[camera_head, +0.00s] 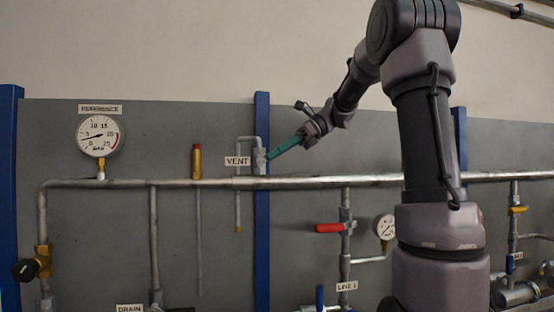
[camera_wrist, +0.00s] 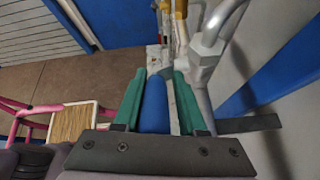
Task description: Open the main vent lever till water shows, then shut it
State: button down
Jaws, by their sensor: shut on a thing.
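The vent valve (camera_head: 260,161) stands on the main pipe beside the VENT label (camera_head: 237,161) in the head view. A thin vent pipe (camera_head: 238,200) loops from its top to the left and hangs down to a yellowish tip. No water shows at the tip. My gripper (camera_head: 273,154) reaches the valve from the upper right. In the wrist view my gripper (camera_wrist: 158,82) has its green fingers on both sides of the blue vent lever (camera_wrist: 153,108) and is shut on it. The lever is mostly hidden by the fingers in the head view.
The main pipe (camera_head: 330,182) runs across the grey panel. A reference gauge (camera_head: 99,135) is at left, a red lever (camera_head: 328,228) and a smaller gauge (camera_head: 386,227) below right. A blue post (camera_head: 262,240) stands behind the vent. A pink-framed stool (camera_wrist: 68,122) shows below.

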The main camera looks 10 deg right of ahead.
jog(key=a+h, duration=0.1)
jog(key=h, duration=0.3)
jog(key=a+r+h, duration=0.1)
jog(key=h, duration=0.2)
jog(key=a+r+h, duration=0.1)
jog(key=a+h, duration=0.1)
jog(key=h, duration=0.2)
jog(key=shift+s+g+h, duration=0.2)
jog(key=shift+g+h, duration=0.1)
jog(key=shift+a, duration=0.1)
dwell(0.3)
jog(key=c, duration=0.7)
grip_release()
jog(key=shift+s, duration=0.1)
jog(key=shift+o, duration=0.2)
jog(key=shift+r, duration=0.1)
notch_tip(320, 180, up, 11)
